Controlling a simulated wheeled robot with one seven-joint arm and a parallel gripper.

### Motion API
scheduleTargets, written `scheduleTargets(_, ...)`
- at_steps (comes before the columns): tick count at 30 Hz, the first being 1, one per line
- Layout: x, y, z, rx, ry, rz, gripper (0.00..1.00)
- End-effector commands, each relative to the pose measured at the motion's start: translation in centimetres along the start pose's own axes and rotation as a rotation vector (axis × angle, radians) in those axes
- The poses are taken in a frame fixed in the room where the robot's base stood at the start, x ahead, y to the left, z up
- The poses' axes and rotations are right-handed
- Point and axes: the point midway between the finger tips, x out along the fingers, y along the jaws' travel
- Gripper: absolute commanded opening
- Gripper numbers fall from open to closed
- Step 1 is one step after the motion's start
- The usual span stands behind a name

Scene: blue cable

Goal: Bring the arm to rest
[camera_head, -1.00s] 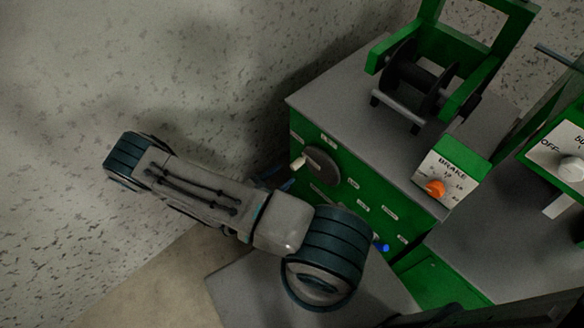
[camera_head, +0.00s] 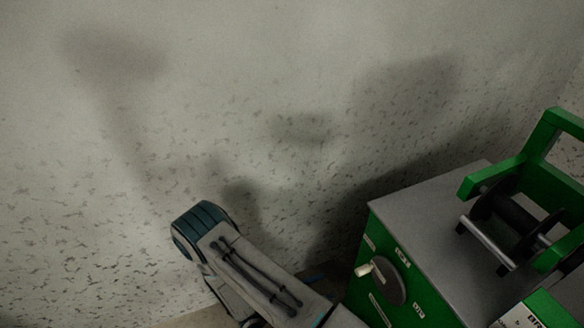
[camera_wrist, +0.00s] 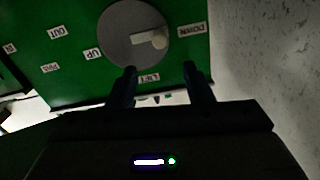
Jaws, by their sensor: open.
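My arm shows at the bottom of the head view, reaching toward the front of a green machine (camera_head: 348,294). My gripper (camera_wrist: 160,78) is in the wrist view, its two dark fingers apart with nothing between them. The fingers point at the machine's green front panel (camera_wrist: 70,50). A round grey crank disc (camera_wrist: 122,32) with a pale handle (camera_wrist: 160,42) lies just beyond the fingertips; I cannot tell the exact gap. The same disc (camera_head: 392,284) shows in the head view. My gripper is out of the head view.
The machine's grey top (camera_head: 425,210) carries a black reel (camera_head: 508,222) in a green frame (camera_head: 565,120) at the right. A speckled pale wall (camera_head: 200,100) fills the back and left. Labels such as DOWN (camera_wrist: 190,29) surround the disc.

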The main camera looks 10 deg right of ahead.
Motion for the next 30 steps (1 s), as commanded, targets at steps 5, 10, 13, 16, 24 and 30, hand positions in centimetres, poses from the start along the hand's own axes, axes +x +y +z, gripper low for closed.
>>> scheduleTargets(5, 0.0, -0.2, -0.7, 0.042, -0.007, 0.021, 0.46)
scheduleTargets(10, -0.1, -1.2, -4.0, 0.290, -0.037, 0.143, 0.46)
scheduleTargets(13, -0.1, -1.8, -6.7, 0.511, -0.047, 0.257, 0.46)
scheduleTargets(16, -0.1, -2.2, -9.4, 0.735, -0.042, 0.375, 0.46)
scheduleTargets(24, 0.0, -2.8, -16.6, 1.329, 0.048, 0.708, 0.46)
scheduleTargets(30, -0.1, -2.7, -21.6, 1.746, 0.193, 0.967, 0.46)
